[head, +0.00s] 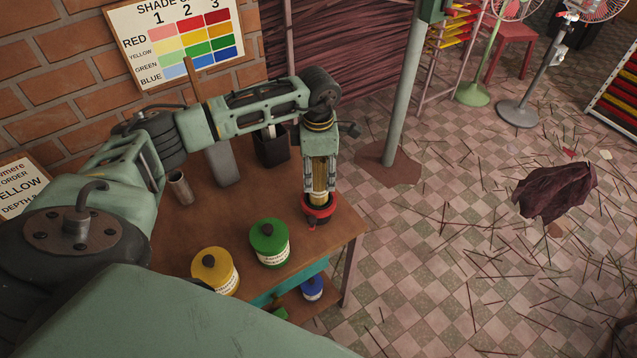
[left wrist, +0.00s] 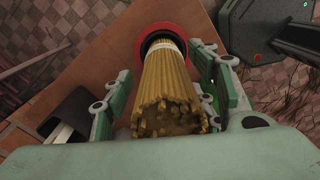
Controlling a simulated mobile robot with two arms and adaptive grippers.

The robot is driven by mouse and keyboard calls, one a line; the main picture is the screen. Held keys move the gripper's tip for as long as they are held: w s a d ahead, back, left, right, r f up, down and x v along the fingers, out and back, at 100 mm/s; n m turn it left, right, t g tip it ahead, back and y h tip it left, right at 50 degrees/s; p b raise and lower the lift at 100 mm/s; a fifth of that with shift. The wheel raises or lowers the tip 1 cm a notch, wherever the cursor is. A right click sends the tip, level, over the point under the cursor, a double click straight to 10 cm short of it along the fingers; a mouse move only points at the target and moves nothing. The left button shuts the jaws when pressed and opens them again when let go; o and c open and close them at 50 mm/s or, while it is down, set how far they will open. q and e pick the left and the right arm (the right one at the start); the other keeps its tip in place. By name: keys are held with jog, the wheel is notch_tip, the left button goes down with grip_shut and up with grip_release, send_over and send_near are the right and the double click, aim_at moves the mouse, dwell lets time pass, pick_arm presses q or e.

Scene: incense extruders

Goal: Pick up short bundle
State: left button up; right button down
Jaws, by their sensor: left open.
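A short bundle (head: 320,180) of thin yellow-brown sticks stands upright in a small red-rimmed cup (head: 318,212) at the right end of the brown table. My left gripper (head: 320,183) points down over the bundle, with its fingers on either side of it. In the left wrist view the bundle (left wrist: 168,85) rises between the open fingers of my left gripper (left wrist: 165,100), with a pale band near its lower end. The red rim (left wrist: 163,36) circles its base. I see gaps beside the bundle. My right gripper is not in view.
A yellow-lidded tin (head: 215,270) and a green-lidded tin (head: 270,242) stand on the table (head: 235,222). A dark box (head: 271,148), a grey block (head: 222,165) and a small metal cup (head: 180,186) stand behind. A grey-green post (head: 405,90) rises beyond the table.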

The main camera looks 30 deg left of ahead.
pick_arm(q)
grip_shut()
dwell(0.5)
